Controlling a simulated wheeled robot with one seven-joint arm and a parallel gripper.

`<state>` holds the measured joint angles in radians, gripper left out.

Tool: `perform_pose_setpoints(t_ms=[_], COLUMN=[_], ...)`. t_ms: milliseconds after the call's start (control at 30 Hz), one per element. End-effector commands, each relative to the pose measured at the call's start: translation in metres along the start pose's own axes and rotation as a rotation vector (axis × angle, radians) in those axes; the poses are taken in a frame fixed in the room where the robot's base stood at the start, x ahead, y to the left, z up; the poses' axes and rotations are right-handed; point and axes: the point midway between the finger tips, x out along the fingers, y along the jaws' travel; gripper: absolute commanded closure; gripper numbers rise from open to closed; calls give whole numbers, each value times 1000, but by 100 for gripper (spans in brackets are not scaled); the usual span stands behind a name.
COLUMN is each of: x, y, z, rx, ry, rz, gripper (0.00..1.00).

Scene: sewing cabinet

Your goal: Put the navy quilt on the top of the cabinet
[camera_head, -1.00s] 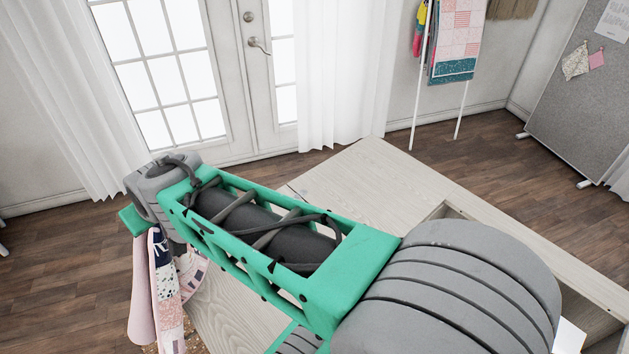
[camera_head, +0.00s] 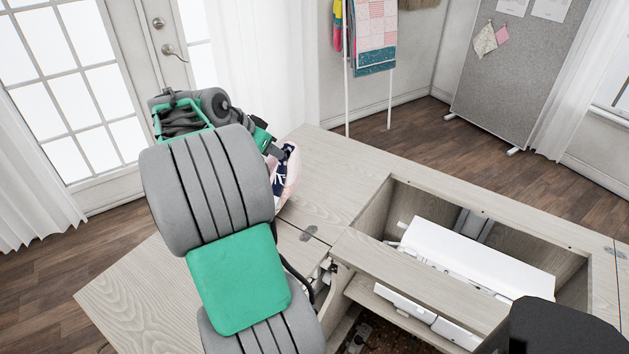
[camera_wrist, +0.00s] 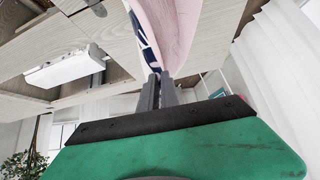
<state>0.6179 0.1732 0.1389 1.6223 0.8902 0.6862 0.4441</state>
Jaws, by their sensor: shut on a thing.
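The navy quilt, with navy and pink patches and a pale pink side (camera_head: 287,180), hangs from my gripper (camera_head: 279,151). In the wrist view, my gripper (camera_wrist: 157,88) has its two grey fingers closed on an edge of the quilt (camera_wrist: 172,30). In the head view the quilt appears in front of the pale wood cabinet top (camera_head: 325,165), near its far left part. I cannot tell whether its lower end touches the wood. My arm hides part of the quilt and of the cabinet top.
A white sewing machine (camera_head: 475,262) sits in the cabinet's open well. The wood beyond and left of the well is bare. A rack (camera_head: 391,75) with a pink and teal quilt (camera_head: 375,40) and a grey pinboard (camera_head: 515,70) stand behind.

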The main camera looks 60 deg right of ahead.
Motion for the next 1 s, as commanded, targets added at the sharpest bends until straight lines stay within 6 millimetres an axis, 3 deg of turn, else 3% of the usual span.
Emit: perform_pose_setpoints(t_ms=[33,100,267,467,733,1000], x=[17,26,35,62,113,173], y=[9,19,25,8,-22,-44], z=[-2,-9,-16,-27,-49,-41], rx=[48,98,134,131,130,128], ry=[0,1,0,-1,0,-1], rz=[40,81,113,114,112,111], gripper=[100,100,100,100,100,100])
